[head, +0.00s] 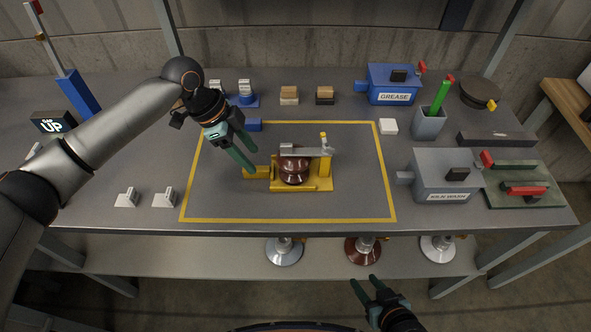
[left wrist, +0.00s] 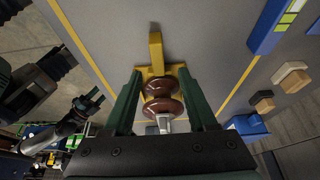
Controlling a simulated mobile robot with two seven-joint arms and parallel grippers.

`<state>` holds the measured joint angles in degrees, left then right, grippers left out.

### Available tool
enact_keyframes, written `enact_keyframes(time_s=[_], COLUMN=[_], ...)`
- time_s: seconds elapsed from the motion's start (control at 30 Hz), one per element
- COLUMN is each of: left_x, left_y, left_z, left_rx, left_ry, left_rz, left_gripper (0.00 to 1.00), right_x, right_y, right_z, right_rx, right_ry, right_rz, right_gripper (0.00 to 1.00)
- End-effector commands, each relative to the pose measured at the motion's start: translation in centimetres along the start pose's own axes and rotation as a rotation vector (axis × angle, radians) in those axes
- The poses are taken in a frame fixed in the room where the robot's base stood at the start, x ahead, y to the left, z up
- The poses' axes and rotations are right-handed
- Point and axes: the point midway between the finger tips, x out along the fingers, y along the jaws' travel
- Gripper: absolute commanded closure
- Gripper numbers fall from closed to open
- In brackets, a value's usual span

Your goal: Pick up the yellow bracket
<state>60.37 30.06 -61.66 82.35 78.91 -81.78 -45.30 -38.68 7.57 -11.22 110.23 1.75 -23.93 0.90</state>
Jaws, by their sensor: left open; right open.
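The yellow bracket (head: 318,185) stands on the table inside a yellow-taped rectangle, with a flat base, an upright at its right and a tab at its left. A brown insulator (head: 293,172) sits on it, under a grey bar (head: 305,151). My left gripper (head: 252,160) is open and empty, its fingertips just above and left of the bracket's tab; contact cannot be told. In the left wrist view the bracket (left wrist: 155,48) shows ahead of and between the open fingers, with the insulator (left wrist: 162,106) between them in the picture. My right gripper (head: 367,281) is open and empty, below the table's front edge.
The blue GREASE box (head: 392,85), grey box (head: 446,178), grey cup (head: 429,122) and green tray (head: 525,184) stand at the right. Small blocks (head: 289,95) line the back. Two white pieces (head: 165,197) lie front left. Taped area around the bracket is mostly clear.

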Motion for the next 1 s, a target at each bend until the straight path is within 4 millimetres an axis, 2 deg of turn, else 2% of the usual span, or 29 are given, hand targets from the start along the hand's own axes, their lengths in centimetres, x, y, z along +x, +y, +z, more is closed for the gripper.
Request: enact_keyframes(time_s=[0.1,0.23,0.57,1.0], left_x=[2.0,3.7,4.2,4.2], left_y=[0.3,0.3,0.3,0.3], left_z=[0.3,0.3,0.3,0.3], left_rx=[-0.001,-0.002,-0.002,-0.002], left_ry=[-0.002,-0.001,-0.001,-0.001], left_rz=[0.004,0.002,0.000,0.000], left_gripper=[0.43,0.43,0.44,0.93], right_x=[0.0,0.0,0.1,0.1], right_y=[0.0,0.0,-0.1,-0.1], right_z=[-0.4,-0.7,-0.8,-0.5], right_rx=[-0.001,-0.001,-0.002,-0.002], right_ry=[0.007,0.014,0.017,0.010], right_rz=[-0.001,-0.001,-0.002,-0.002], right_gripper=[0.55,0.55,0.55,0.55])
